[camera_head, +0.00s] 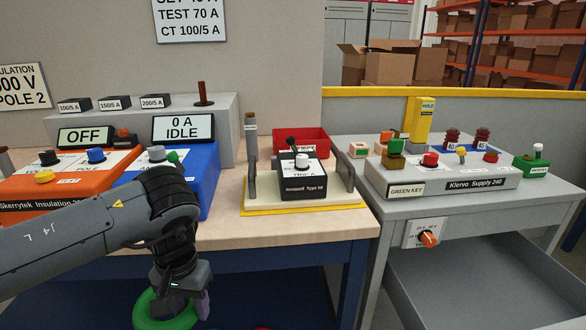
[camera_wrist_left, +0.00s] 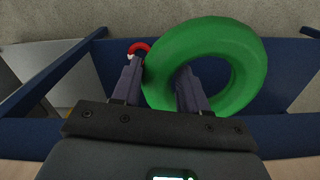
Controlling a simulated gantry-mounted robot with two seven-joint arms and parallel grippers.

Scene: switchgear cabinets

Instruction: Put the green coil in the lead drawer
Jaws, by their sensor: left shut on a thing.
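The green coil (camera_head: 143,309) is a thick ring low in the head view, in front of the left workbench and below its top. My left gripper (camera_head: 183,302) is shut on it. In the left wrist view, one side of the green coil (camera_wrist_left: 240,70) passes between the two fingers of the gripper (camera_wrist_left: 158,68), and the rest of the ring extends to the right. An open grey drawer (camera_head: 480,285) shows under the grey bench at the lower right; the visible part of its inside looks empty. My right gripper is not in view.
The wooden workbench (camera_head: 240,232) carries orange and blue test sets, a relay in a stand and a red bin (camera_head: 300,140). The grey bench holds a supply panel (camera_head: 440,178); an orange knob (camera_head: 429,239) is on its front. A red hooked end (camera_wrist_left: 140,47) shows beside the coil.

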